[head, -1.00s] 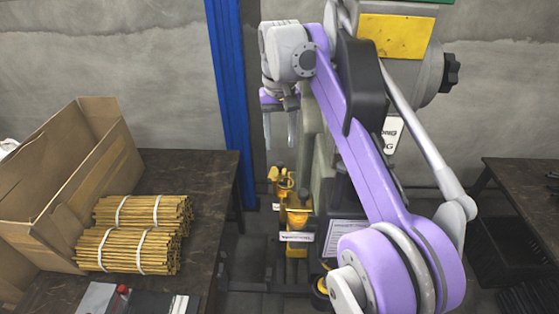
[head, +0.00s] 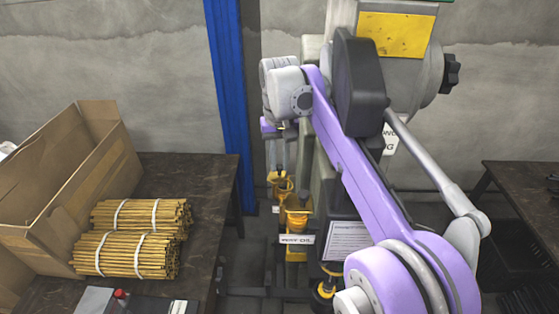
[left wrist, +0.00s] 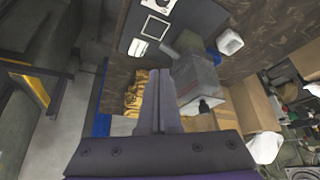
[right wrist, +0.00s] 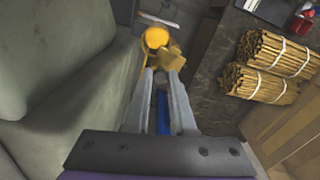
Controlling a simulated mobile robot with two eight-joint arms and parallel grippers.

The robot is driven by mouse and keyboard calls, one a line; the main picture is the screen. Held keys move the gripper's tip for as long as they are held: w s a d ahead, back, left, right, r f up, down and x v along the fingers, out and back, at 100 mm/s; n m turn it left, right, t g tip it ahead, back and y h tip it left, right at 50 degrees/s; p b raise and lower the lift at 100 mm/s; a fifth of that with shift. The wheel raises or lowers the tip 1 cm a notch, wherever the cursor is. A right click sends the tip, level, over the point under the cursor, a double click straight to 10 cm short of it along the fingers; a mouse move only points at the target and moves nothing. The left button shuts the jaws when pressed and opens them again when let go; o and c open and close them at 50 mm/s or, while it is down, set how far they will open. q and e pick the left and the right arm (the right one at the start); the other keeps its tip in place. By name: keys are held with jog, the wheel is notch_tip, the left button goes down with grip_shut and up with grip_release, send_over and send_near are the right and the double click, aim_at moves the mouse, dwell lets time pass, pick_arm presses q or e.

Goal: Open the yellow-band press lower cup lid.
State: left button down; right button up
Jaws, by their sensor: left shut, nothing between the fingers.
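The press with a yellow plate (head: 393,34) stands behind my right arm, which hides much of it. Low at its left side are a yellow cup (head: 281,186) and a nearer yellow cup (head: 297,203) above a WAY OIL label. My right gripper (head: 281,168) points down just above the farther cup. In the right wrist view, its fingers (right wrist: 161,75) are apart, with a yellow round cup (right wrist: 155,38) and a tan-yellow flap (right wrist: 172,58) just beyond the tips. I cannot tell whether they touch. My left gripper (left wrist: 157,73) is shut and empty, seen only in the left wrist view.
A table (head: 205,175) at left holds an open cardboard box (head: 100,130) and tied bundles of sticks (head: 130,252). A blue post (head: 230,90) stands behind. Another yellow-and-black fitting (head: 325,290) sits low near the press. A dark table (head: 525,180) stands at right.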

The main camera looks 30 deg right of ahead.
grip_shut()
jog(key=shift+w+a+r+n+p, duration=0.1)
jog(key=shift+n+p, duration=0.1)
jog(key=shift+n, duration=0.3)
jog(key=shift+w+a+n+p, duration=0.1)
jog(key=shift+n+p, duration=0.05)
jog(key=shift+n, duration=0.35)
jog(key=shift+w+a+n, duration=0.15)
jog(key=shift+n, duration=0.45)
jog(key=o, duration=0.7)
grip_release()
